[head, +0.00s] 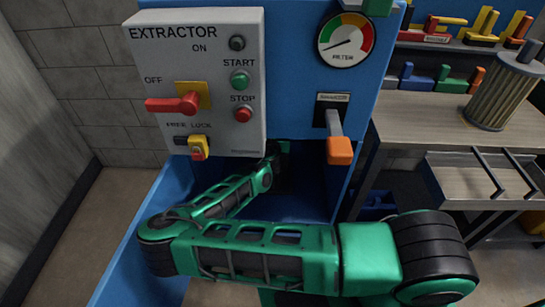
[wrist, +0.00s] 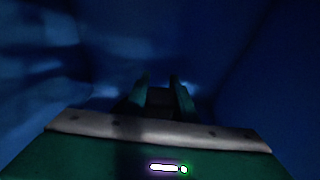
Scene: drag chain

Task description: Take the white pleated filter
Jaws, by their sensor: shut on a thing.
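A pleated cylindrical filter (head: 503,92) with a grey end cap stands on the workbench at the right in the head view. It looks tan-grey in this light, and no clearly white filter shows. My gripper (wrist: 159,88) is in the dark inside of the blue extractor cabinet (head: 305,190). In the head view its fingers are hidden, with my green arm reaching in under the control panel. In the wrist view the two fingers are shut on a dark thing (wrist: 160,98). It is too dark to tell what it is.
Blue cabinet walls close around my gripper. Above the opening are the grey control panel (head: 200,85) with a red switch handle (head: 175,104), a filter gauge (head: 345,40) and an orange-tipped lever (head: 339,148). The workbench (head: 410,120) stands at the right.

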